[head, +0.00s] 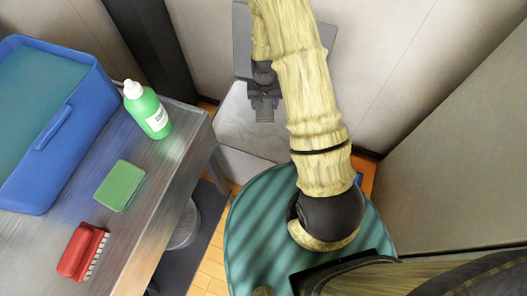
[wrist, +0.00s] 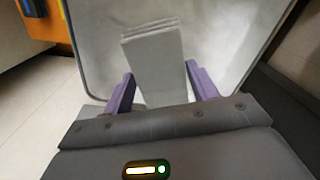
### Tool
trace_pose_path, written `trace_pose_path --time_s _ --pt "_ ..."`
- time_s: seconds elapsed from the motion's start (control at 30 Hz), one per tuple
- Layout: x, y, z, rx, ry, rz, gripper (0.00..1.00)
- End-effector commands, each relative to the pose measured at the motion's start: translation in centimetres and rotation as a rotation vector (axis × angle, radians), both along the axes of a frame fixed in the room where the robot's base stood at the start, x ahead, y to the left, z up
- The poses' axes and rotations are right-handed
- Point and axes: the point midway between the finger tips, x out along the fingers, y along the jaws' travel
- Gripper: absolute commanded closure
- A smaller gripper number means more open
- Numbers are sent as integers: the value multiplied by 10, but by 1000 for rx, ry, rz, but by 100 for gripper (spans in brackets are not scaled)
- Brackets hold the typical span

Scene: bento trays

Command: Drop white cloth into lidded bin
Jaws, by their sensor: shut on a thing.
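My gripper (head: 264,103) is at the top centre of the head view, pointing down. In the wrist view its purple fingers (wrist: 158,84) are shut on the folded, pale grey-white cloth (wrist: 153,58), which sticks out beyond the fingertips. In the head view the cloth (head: 265,115) shows as a small grey piece below the fingers. A pale, bin-like body (head: 250,135) lies beneath the gripper, with a grey upright panel (head: 242,35) behind it. In the wrist view a pale surface with a dark rim (wrist: 90,85) surrounds the cloth. Whether the cloth touches it cannot be told.
The table (head: 150,185) at left holds a blue tub (head: 98,100), a green bottle (head: 149,112), a green sponge (head: 120,186) and a red brush (head: 80,248). A wall (head: 205,45) stands close behind, and a grey panel (head: 460,150) is at right.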

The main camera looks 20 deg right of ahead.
Motion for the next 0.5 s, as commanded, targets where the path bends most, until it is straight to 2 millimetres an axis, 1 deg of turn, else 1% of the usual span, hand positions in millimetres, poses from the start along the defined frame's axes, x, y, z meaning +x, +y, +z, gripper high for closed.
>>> trace_pose_path --time_s 0.17,0.27,0.37,0.5 --pt "0 0 0 0 0 1 68" --pt "0 0 -3 0 0 1 68" --pt "0 0 -11 0 0 1 68" --pt "0 0 -27 0 1 1 68"
